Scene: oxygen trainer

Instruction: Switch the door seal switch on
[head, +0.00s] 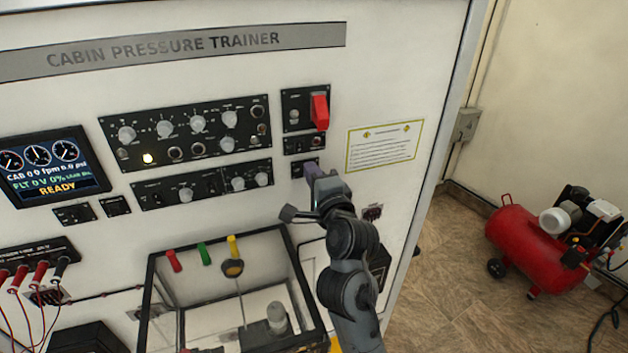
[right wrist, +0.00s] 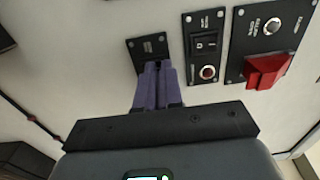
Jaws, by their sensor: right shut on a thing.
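A small black switch panel (head: 298,170) is on the white trainer front, below the red-guarded switch; it also shows in the right wrist view (right wrist: 146,46). Its label is too small to read. My right gripper (head: 313,172) is at this panel, with its purple fingers (right wrist: 157,75) shut together on the small switch there, which I take as the door seal switch. The fingers hide nearly all of the switch, so its position cannot be told. My left gripper is not in view.
A two-part panel with a black rocker (right wrist: 206,43) and a red red guard (right wrist: 267,70) sit close to the right. A clear-sided box (head: 150,290) juts out below. A red compressor (head: 530,245) stands on the floor at right.

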